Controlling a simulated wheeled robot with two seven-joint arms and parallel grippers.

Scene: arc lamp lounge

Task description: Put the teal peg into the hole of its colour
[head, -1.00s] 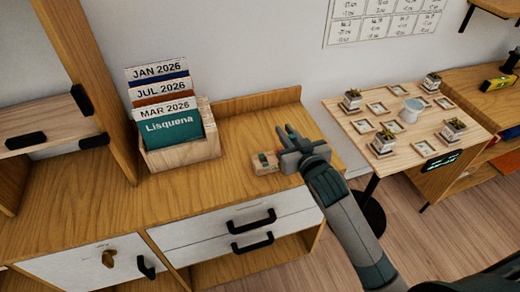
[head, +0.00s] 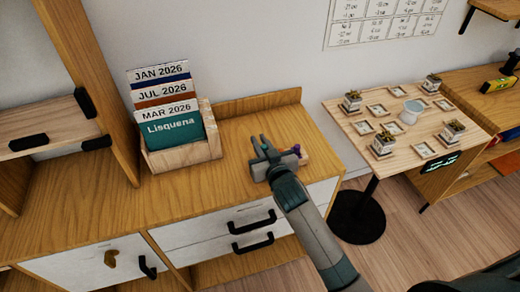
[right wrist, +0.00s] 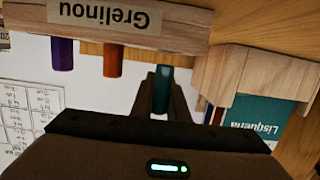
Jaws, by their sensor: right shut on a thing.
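The teal peg (right wrist: 162,88) shows in the right wrist view, between the fingers of my right gripper (right wrist: 161,95), which is shut on it. I cannot tell whether its far end touches the wooden block labelled "Grelinou" (right wrist: 185,25). A purple peg (right wrist: 62,54) and an orange peg (right wrist: 113,61) stand in that block. In the head view my right gripper (head: 265,146) is over the cabinet top and hides most of the block (head: 304,158). A purple peg (head: 296,148) shows at its right. No hole is visible. My left gripper is out of view.
A wooden card box (head: 185,158) with several cards stands left of my gripper, and also shows in the right wrist view (right wrist: 225,75). The cabinet top (head: 235,185) is clear in front. A small table (head: 345,118) with plant pots stands right, beyond a gap.

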